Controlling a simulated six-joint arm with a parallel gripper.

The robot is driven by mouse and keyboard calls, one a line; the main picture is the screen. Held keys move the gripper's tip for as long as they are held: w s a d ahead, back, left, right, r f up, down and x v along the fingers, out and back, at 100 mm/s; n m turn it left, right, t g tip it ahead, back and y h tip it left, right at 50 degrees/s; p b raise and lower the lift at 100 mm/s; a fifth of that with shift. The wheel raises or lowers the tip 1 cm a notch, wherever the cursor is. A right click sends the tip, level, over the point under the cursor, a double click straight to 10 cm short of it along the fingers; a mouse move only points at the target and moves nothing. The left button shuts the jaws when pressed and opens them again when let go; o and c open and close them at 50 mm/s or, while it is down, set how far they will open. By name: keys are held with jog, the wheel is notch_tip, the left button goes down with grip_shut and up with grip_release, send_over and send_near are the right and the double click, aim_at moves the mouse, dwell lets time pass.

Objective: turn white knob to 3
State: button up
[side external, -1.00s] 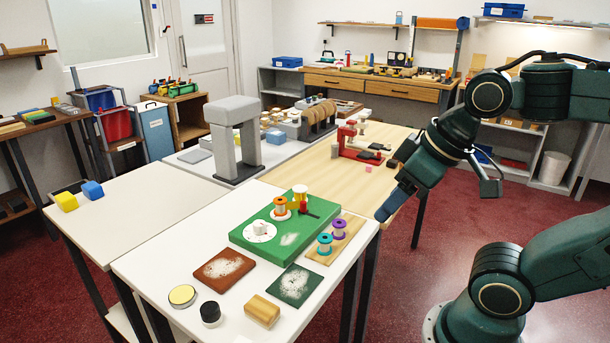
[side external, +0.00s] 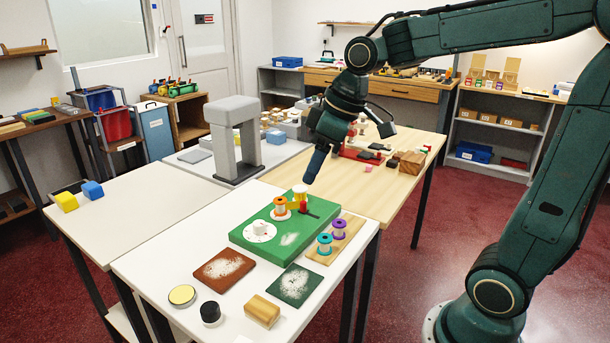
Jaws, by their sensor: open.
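The white knob (side external: 259,228) stands upright on a white round dial at the left part of the green board (side external: 246,241). The dial's marks are too small to read, so I cannot tell which number the knob points to. My gripper (side external: 307,181) is above the back edge of the green board, to the right of and behind the knob, and apart from it. It is open, and nothing shows between its jaws. The fingers show as one narrow blue-grey shape at this angle.
Teal (side external: 325,245) and purple (side external: 338,229) spools stand on a wooden strip. A grey arch (side external: 236,140) rises behind left.

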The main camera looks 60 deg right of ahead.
jog(key=w+d+f+n+y, duration=0.15)
jog(key=w+d+f, duration=0.25)
jog(key=w, duration=0.5)
jog(key=n+g, duration=0.1)
jog(key=n, duration=0.2)
send_over(259, 223)
jog(key=s+d, duration=0.4)
notch_tip(259, 223, down, 7)
jog(key=shift+d+f+y, duration=0.1)
jog(key=shift+d+y, duration=0.05)
jog(key=shift+y, duration=0.2)
jog(key=x, duration=1.3)
jog(key=shift+w+f, duration=0.1)
jog(key=shift+f, duration=0.25)
jog(key=shift+c, duration=0.4)
jog(key=c, duration=0.9)
